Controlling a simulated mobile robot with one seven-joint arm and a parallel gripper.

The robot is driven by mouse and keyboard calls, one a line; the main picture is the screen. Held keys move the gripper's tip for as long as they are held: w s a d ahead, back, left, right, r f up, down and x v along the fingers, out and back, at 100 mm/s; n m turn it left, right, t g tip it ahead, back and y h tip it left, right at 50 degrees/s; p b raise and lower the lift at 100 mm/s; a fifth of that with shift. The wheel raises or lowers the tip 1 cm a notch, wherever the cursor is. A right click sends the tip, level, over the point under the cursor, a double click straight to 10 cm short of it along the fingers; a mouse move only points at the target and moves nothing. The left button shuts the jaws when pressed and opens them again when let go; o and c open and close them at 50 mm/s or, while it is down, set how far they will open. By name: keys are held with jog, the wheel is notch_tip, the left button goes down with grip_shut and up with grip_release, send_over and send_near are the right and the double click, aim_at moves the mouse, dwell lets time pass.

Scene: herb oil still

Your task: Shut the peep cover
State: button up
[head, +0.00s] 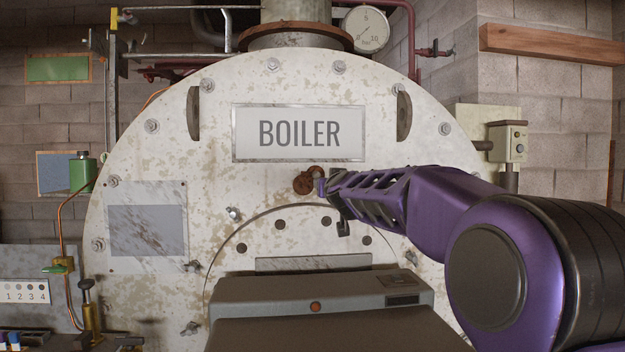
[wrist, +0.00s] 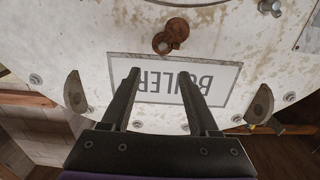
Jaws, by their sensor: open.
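A rusty brown peep cover (head: 303,184) is on the white boiler front, below the BOILER plate. It also shows in the wrist view (wrist: 177,29), where the picture is upside down. A smaller rusty round part adjoins it; I cannot tell whether that is its pivot or the peep hole. My gripper (head: 333,200) is just right of the cover in the head view and partly hides that area. In the wrist view my gripper (wrist: 158,74) has its two dark fingers apart with nothing between them, in front of the plate. No contact with the cover shows.
The BOILER plate (head: 299,134) is above the cover. Two dark lugs (head: 194,114) (head: 404,116) stick out beside the plate. Bolts stud the boiler front (head: 215,185). A grey box-shaped body (head: 320,305) fills the lower middle. A pressure gauge (head: 366,30) is at the top.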

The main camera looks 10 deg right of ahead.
send_near(317, 175)
jog(key=w+p, duration=0.2)
jog(key=p, duration=0.2)
jog(key=w+p, duration=0.3)
jog(key=p, duration=0.1)
jog(key=shift+w+r, duration=0.2)
jog(key=shift+w, duration=0.15)
jog(key=shift+w+f+p, duration=0.25)
jog(key=shift+w+p, duration=0.9)
jog(key=shift+p, duration=0.15)
grip_shut()
